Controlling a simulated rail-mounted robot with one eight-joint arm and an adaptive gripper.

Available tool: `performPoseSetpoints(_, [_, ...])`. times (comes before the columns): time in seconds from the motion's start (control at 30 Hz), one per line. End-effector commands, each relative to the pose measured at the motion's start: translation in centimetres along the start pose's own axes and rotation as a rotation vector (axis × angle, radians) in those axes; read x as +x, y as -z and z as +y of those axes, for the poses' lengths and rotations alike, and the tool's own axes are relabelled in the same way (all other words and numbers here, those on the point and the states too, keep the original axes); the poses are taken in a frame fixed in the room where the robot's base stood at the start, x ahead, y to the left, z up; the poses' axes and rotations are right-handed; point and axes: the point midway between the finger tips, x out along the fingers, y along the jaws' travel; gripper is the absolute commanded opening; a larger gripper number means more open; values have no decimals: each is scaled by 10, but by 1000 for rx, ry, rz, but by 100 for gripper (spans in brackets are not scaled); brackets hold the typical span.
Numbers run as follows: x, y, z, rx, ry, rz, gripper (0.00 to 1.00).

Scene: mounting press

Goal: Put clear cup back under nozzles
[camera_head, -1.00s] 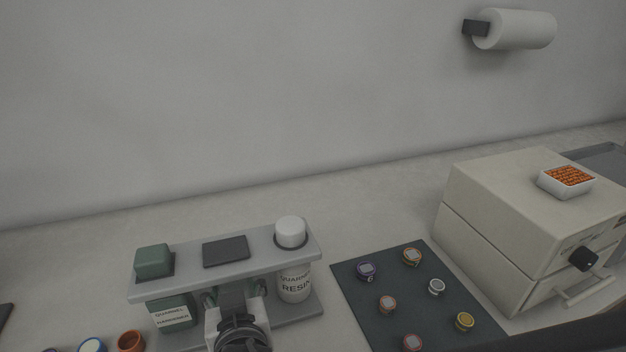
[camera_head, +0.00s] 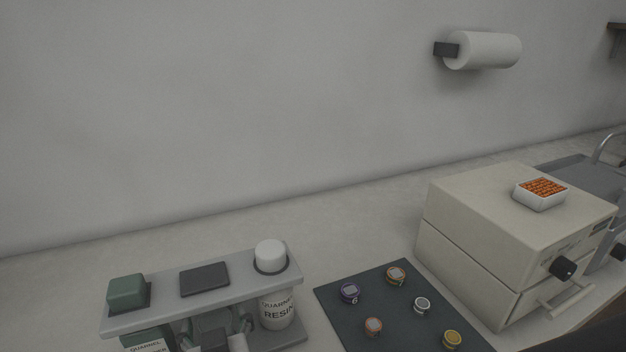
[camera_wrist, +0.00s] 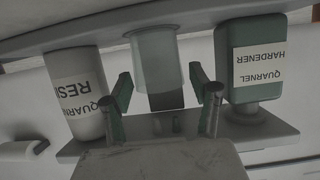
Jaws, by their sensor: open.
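The clear cup (camera_wrist: 155,62) shows in the wrist view, which is upside down. It is between the resin bottle (camera_wrist: 77,95) and the green hardener bottle (camera_wrist: 250,60) of the dispenser. Two small nozzles (camera_wrist: 168,124) show on the dispenser beyond the cup's narrow end. My gripper (camera_wrist: 163,92) is open, one finger to each side of the cup's narrow end. I see no clear contact, and cannot tell whether the cup rests on the dispenser base. In the head view the dispenser (camera_head: 235,283) is at the lower left; my arm hides the cup there.
A dark mat (camera_head: 345,318) with several small round mounts lies right of the dispenser. A beige box-shaped machine (camera_head: 480,220) stands further right with a dish of orange beads (camera_head: 541,193) on top. The counter behind the dispenser is clear.

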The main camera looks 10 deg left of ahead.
Motion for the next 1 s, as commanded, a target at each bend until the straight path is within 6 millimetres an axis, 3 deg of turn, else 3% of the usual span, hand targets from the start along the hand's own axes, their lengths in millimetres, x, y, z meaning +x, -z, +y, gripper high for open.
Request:
performPoseSetpoints(0.17, [-11,4,-1,-2,3,0,57])
performPoseSetpoints(0.7, [-98,4,-1,-2,4,0,57])
performPoseSetpoints(1.0, [-119,3,0,0,1,0,57])
